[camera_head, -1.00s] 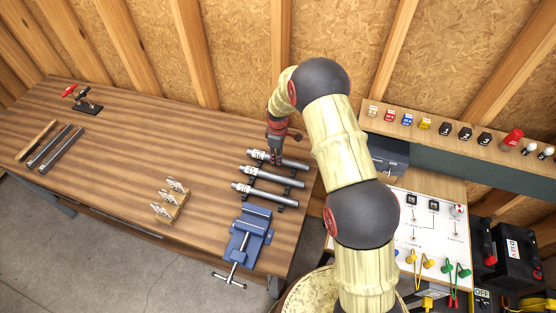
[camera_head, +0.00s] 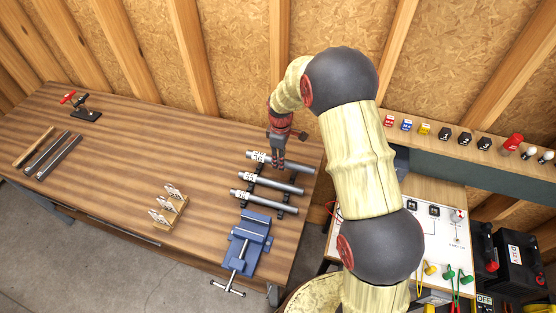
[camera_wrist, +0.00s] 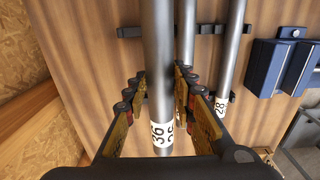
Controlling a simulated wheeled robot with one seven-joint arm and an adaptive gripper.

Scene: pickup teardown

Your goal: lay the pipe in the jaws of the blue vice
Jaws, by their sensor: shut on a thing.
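Three grey pipes with white number labels lie side by side on a dark rack (camera_head: 292,211) on the wooden bench. My gripper (camera_head: 278,164) is over the farthest pipe (camera_head: 298,167). In the wrist view, this pipe (camera_wrist: 158,60) runs between the fingers of my gripper (camera_wrist: 160,85), which are shut on it. Its label shows 36. I cannot tell whether it is clear of the rack. The other pipes (camera_head: 285,186) (camera_head: 268,202) lie nearer the vice. The blue vice (camera_head: 247,243) stands at the front right of the bench, and part of it shows in the wrist view (camera_wrist: 275,68).
A wooden block with several clips (camera_head: 167,207) stands left of the rack. Bars (camera_head: 55,155) lie at the left, with a red-handled clamp (camera_head: 82,108) behind them. A panel with coloured leads (camera_head: 445,240) is at the right.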

